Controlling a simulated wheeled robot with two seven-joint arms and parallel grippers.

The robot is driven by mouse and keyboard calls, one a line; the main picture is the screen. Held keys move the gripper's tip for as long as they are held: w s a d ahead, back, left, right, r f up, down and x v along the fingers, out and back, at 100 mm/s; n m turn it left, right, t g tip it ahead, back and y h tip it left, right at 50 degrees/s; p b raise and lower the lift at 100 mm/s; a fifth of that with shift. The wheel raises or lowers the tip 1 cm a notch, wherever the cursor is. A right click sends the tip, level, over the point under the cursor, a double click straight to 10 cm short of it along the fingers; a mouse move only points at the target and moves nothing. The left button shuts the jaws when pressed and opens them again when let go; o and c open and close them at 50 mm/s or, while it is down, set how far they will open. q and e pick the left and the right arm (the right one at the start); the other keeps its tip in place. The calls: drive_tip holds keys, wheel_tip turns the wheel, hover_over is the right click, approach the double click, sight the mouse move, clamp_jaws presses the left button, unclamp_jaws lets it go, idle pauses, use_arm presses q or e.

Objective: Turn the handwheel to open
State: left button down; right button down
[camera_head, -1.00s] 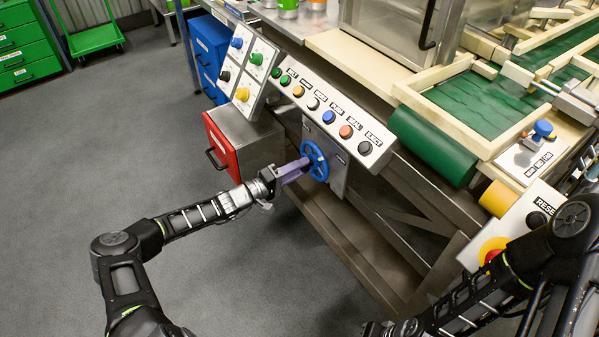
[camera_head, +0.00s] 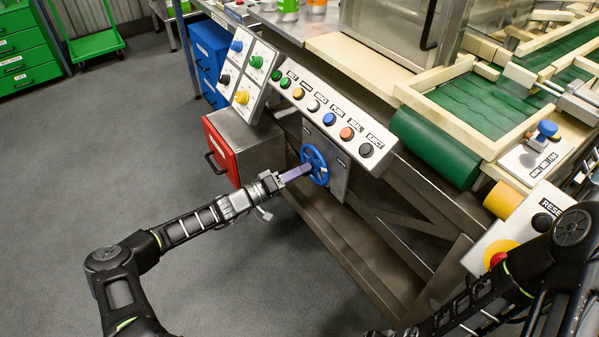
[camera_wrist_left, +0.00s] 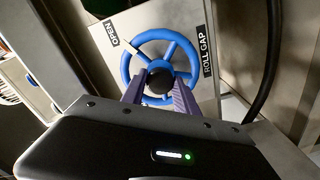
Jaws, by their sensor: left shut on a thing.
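The blue handwheel (camera_head: 322,157) stands on a grey panel on the front of the machine, below the button row. In the left wrist view the handwheel (camera_wrist_left: 150,37) has a round black hub (camera_wrist_left: 160,80) and a pale mark on its upper-left rim. An OPEN label (camera_wrist_left: 112,33) lies just beyond that mark, and a ROLL GAP label (camera_wrist_left: 207,50) is at the right. My left gripper (camera_head: 307,170) has its purple fingers shut on the handwheel, one on each side of the hub; the gripper (camera_wrist_left: 159,74) hides the lower rim. My right gripper is out of view.
A sloped button panel (camera_head: 335,112) runs just above the wheel. A red-fronted box (camera_head: 219,151) with a handle is to the left. A steel frame lies below and right. A dark cable (camera_wrist_left: 272,60) hangs right of the wheel. The floor at left is clear.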

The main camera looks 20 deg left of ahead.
use_arm(q)
drive_tip(key=c, duration=0.9)
unclamp_jaws()
drive_tip(key=shift+c, duration=0.2)
drive_tip(key=v, duration=0.7)
drive_tip(key=shift+s+a, duration=0.25)
drive_tip(key=shift+s, duration=0.05)
